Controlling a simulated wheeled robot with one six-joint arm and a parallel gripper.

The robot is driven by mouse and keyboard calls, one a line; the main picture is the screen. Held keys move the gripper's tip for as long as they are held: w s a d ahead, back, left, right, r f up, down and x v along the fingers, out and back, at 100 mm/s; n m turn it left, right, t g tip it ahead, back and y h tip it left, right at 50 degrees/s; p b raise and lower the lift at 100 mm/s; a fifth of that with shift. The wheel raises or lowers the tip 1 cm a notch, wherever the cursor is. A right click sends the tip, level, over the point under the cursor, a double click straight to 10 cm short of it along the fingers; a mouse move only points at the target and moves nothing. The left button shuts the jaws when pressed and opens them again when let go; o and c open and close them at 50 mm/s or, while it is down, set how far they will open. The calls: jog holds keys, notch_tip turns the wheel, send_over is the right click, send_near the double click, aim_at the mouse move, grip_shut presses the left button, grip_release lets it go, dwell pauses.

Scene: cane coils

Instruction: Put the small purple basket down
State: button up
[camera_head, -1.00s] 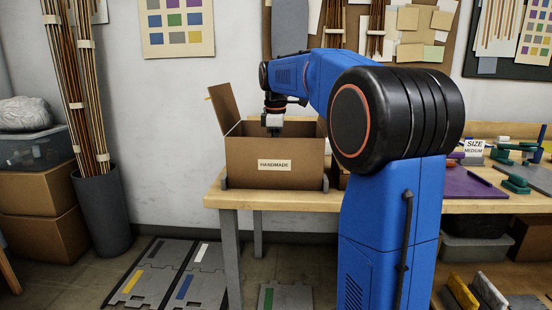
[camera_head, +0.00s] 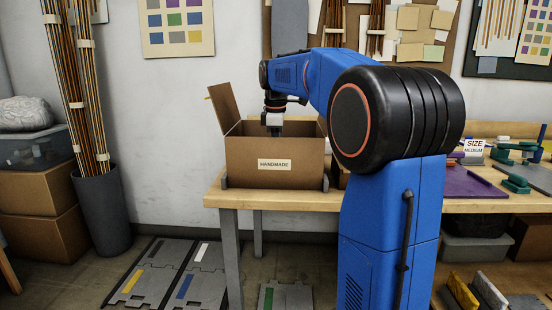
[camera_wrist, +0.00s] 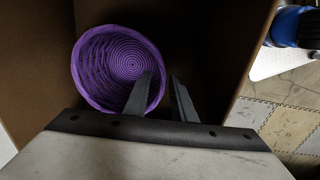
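The small purple basket (camera_wrist: 105,68) stands inside a cardboard box in the wrist view, its round woven base showing through its open top. My gripper (camera_wrist: 161,76) reaches into the box, with one finger inside the basket and the other outside its right wall. The fingers are apart, with a gap wider than the thin rim. Whether either finger touches the wall is hard to tell. In the head view my gripper (camera_head: 274,129) dips into the box marked HANDMADE (camera_head: 245,152); its fingertips and the basket are hidden behind the front wall.
The box stands at the left end of a wooden workbench (camera_head: 290,200), its left flap (camera_head: 224,108) raised. A purple mat (camera_head: 465,184) and green-handled tools lie at the right. A grey bin of canes (camera_head: 102,215) stands left on the floor. My arm hides the bench's middle.

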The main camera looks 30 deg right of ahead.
notch_tip(320, 180, up, 11)
jog(key=shift+s+a, duration=0.35)
jog(key=shift+s, duration=0.1)
dwell(0.4)
